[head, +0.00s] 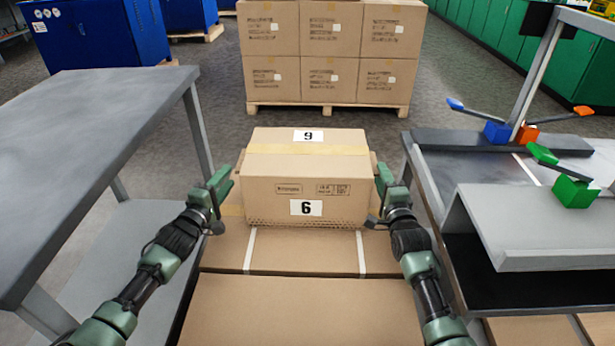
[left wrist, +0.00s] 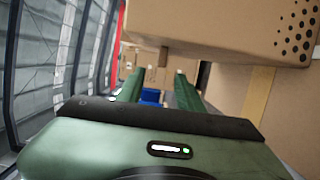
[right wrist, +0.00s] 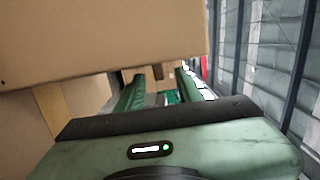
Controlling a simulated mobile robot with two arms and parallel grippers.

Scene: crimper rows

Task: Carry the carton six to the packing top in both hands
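The carton six (head: 270,200) is a brown box with a tape strip across its top and a label on its front and top. It sits upright on a stack of flat brown cartons (head: 300,305). Small brown tabs stick out from its left and right sides. My left gripper (head: 222,183) is at its left side and my right gripper (head: 384,180) at its right side. In the left wrist view the fingers (left wrist: 160,92) are apart, with a tab (left wrist: 163,57) in line with the gap. The right wrist view shows the same, fingers (right wrist: 160,92) apart by a tab (right wrist: 139,77).
A bare grey table (head: 80,135) stands at the left; no label marks it as the packing top. A bench (head: 480,165) with coloured-handled tools and a raised grey shelf (head: 530,220) stands close at the right. A pallet of cartons (head: 330,50) stands behind, with grey floor before it.

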